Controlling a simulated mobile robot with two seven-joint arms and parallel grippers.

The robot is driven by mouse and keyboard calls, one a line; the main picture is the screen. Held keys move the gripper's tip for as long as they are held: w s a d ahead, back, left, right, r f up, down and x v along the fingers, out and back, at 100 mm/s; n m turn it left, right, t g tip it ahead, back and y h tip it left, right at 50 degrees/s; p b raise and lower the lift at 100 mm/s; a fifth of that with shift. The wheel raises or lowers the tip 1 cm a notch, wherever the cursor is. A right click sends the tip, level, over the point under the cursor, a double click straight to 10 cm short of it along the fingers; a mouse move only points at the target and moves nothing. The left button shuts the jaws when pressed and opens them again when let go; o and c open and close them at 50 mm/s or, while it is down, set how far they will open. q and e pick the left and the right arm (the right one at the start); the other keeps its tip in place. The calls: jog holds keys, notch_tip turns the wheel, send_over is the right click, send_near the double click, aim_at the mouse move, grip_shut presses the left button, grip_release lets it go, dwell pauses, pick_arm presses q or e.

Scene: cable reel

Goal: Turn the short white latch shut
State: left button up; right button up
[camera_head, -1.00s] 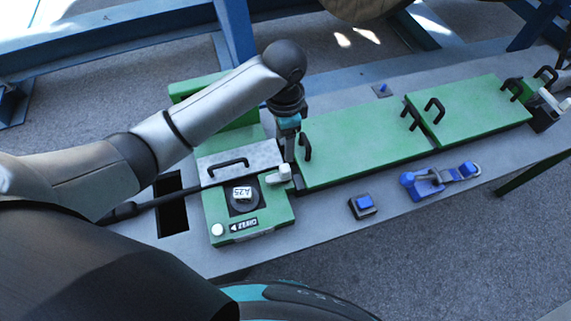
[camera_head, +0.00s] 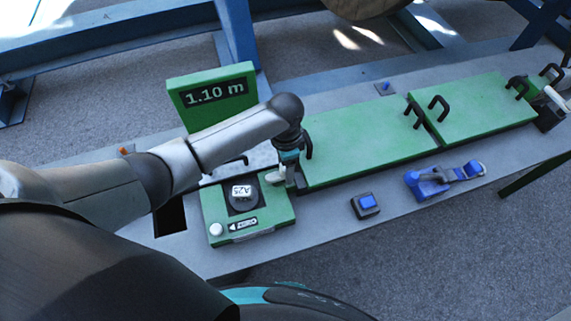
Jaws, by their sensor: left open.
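The short white latch (camera_head: 276,176) is a small white lever at the right edge of the green counter unit (camera_head: 262,228), below a grey metal cover. My left gripper (camera_head: 291,168) points down just beside the latch, at its upper right. It is open; my wrist hides most of its fingers, and I cannot tell whether they touch the latch. Another white lever (camera_head: 555,98) shows at the far right end of the bench. My right gripper is not in view.
A green sign reading "1.10 m" (camera_head: 213,98) stands behind my left arm. Green covers (camera_head: 370,140) with black handles lie to the right. A blue button (camera_head: 366,202) and a blue clamp (camera_head: 430,182) sit on the grey bench. A dark slot is left of the counter.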

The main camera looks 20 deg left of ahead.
pick_arm(q)
grip_shut()
dwell(0.3)
dwell(0.4)
jog(key=m+p, duration=0.2)
jog(key=m, duration=0.1)
jog(key=shift+r+m, duration=0.15)
jog(key=shift+m, duration=0.15)
jog(key=m+p, duration=0.1)
jog(key=m, duration=0.8)
jog(key=shift+p, duration=0.3)
jog(key=m, duration=0.5)
jog(key=shift+d+m, duration=0.1)
jog(key=shift+m, duration=0.2)
grip_release()
